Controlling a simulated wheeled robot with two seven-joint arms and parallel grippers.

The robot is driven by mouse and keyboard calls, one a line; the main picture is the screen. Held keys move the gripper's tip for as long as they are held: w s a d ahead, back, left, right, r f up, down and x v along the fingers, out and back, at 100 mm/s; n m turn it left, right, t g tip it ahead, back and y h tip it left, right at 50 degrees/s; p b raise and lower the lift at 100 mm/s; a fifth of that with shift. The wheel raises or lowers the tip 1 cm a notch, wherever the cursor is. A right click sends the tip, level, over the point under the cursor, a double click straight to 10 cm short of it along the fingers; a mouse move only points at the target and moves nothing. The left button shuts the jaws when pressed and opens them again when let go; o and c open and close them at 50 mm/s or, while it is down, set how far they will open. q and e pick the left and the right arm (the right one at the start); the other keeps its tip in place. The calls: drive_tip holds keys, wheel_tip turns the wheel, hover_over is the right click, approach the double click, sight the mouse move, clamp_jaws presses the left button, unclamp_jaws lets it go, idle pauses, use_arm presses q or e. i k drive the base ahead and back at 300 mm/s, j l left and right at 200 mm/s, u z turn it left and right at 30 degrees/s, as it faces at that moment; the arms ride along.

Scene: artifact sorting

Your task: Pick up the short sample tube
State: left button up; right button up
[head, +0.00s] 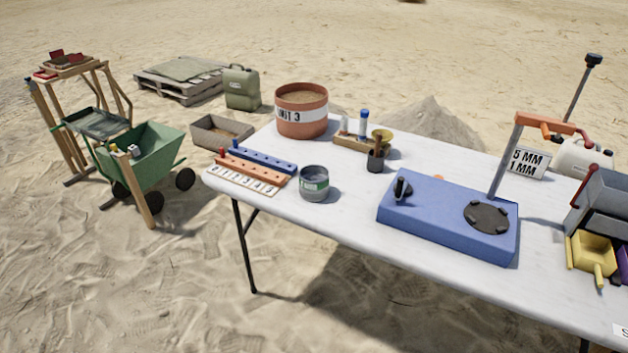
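A small wooden tray (349,144) stands on the white table (340,208), right of the orange-brown bucket. A short pale tube-like piece (343,124) stands at its left end; it is too small to tell whether it is the short sample tube. A taller tube with a blue cap (364,124) stands to its right. A blue rack (262,161) and an orange rack (250,174) with holes lie at the table's left end. Small red and blue pieces stick up at their left ends. Neither of my grippers shows in this view.
The bucket (302,112), a grey tin (314,184), a dark cup (376,161) and a blue machine (446,216) stand on the table. A grey bin and yellow scoop (593,255) crowd the right end. A green wheelbarrow (150,153) stands on sand at left.

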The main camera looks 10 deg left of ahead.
sight(344, 120)
drive_tip(key=i+j, duration=0.15)
drive_tip(key=j, duration=0.3)
drive_tip(key=i+j, duration=0.15)
drive_tip(key=j, duration=0.25)
drive_tip(key=i+j, duration=0.15)
drive_tip(key=j, duration=0.3)
drive_tip(key=i+j+u, duration=0.1)
drive_tip(key=j, duration=0.35)
drive_tip(key=i+j, duration=0.2)
drive_tip(key=j, duration=0.2)
drive_tip(key=i+j, duration=0.15)
drive_tip(key=j, duration=0.3)
drive_tip(key=i+j, duration=0.15)
drive_tip(key=j, duration=0.25)
drive_tip(key=i+j, duration=0.15)
drive_tip(key=j, duration=0.3)
drive_tip(key=u, duration=0.05)
